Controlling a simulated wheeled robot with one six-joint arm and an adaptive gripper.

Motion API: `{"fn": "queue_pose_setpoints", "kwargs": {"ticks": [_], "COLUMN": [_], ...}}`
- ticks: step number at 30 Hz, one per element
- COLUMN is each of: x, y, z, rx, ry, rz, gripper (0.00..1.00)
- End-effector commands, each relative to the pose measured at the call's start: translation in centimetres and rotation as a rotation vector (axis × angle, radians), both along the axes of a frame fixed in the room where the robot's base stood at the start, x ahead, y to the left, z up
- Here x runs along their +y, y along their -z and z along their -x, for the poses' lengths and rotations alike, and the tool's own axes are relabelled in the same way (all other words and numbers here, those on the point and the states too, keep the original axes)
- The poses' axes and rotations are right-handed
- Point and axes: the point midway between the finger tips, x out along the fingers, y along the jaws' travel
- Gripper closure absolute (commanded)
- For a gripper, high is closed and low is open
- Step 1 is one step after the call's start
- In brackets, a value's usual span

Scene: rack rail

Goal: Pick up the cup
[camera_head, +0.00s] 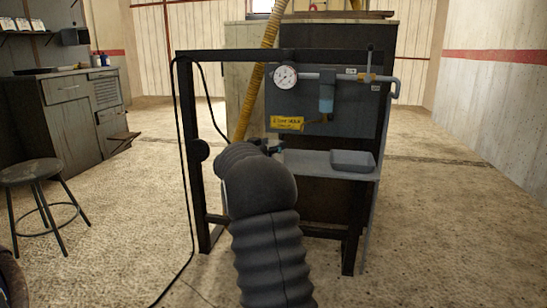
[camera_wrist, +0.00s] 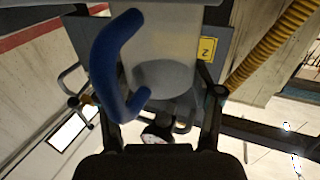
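In the wrist view a cup with a pale grey body (camera_wrist: 163,45) and a thick blue handle (camera_wrist: 105,62) is close in front of my gripper. The handle is on the left and covers part of the left finger. My gripper (camera_wrist: 160,95) has its two dark fingers spread, one on each side of the cup's lower part in the picture. I see no clear grip on the cup; contact at the left is hidden by the handle. In the head view my dark arm hides the cup and most of the gripper.
A dark rack frame (camera_head: 187,130) carries a panel with a pressure gauge (camera_head: 285,77), a pipe and a yellow label (camera_head: 287,123). A grey tray (camera_head: 353,161) sits on its shelf (camera_head: 312,166). A yellow hose (camera_head: 254,85) runs at left. A stool (camera_head: 32,172) stands left.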

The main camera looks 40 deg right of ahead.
Motion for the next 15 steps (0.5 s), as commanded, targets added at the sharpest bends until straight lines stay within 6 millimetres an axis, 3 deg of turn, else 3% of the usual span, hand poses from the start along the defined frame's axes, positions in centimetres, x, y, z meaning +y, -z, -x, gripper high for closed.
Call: {"fn": "queue_pose_setpoints", "kwargs": {"ticks": [1,3,11,15], "x": [0.0,0.0,0.0,0.0], "y": [0.0,0.0,-0.1,-1.5], "z": [0.0,0.0,0.0,0.0], "rx": [0.000,0.000,0.000,-0.003], "ry": [0.000,0.000,0.000,0.000], "rz": [0.000,0.000,0.000,0.001], "gripper": [0.60,0.70,0.71,0.71]}}
